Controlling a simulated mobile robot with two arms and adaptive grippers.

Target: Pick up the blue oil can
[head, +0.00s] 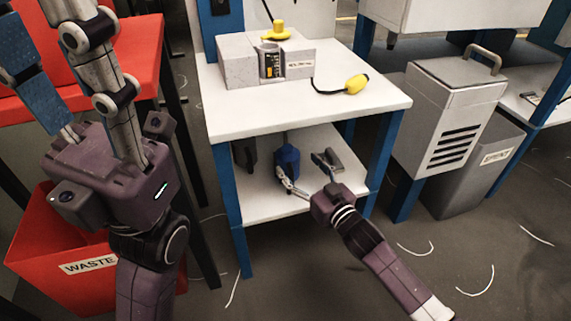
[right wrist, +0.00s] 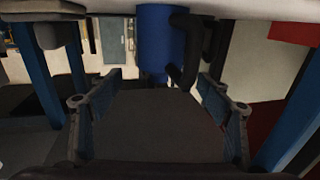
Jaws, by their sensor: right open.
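The blue oil can (head: 288,160) stands on the lower shelf (head: 262,206) of the white-topped workbench. It also shows at the top middle of the right wrist view (right wrist: 163,42), with a dark curved part at its side. My right gripper (head: 306,172) is open at the shelf's front, with its fingers spread and the can ahead between them. In the wrist view the can appears beyond the fingertips, apart from them. My left gripper (head: 48,52) is large at the left of the head view, away from the can. Its fingertips are partly cut off.
A dark object (head: 244,152) stands left of the can on the shelf. The bench top (head: 300,101) is close above my right gripper, and blue legs (head: 382,150) frame the shelf. A yellow bulb (head: 357,84) lies on top. A red waste bin (head: 40,240) is at left.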

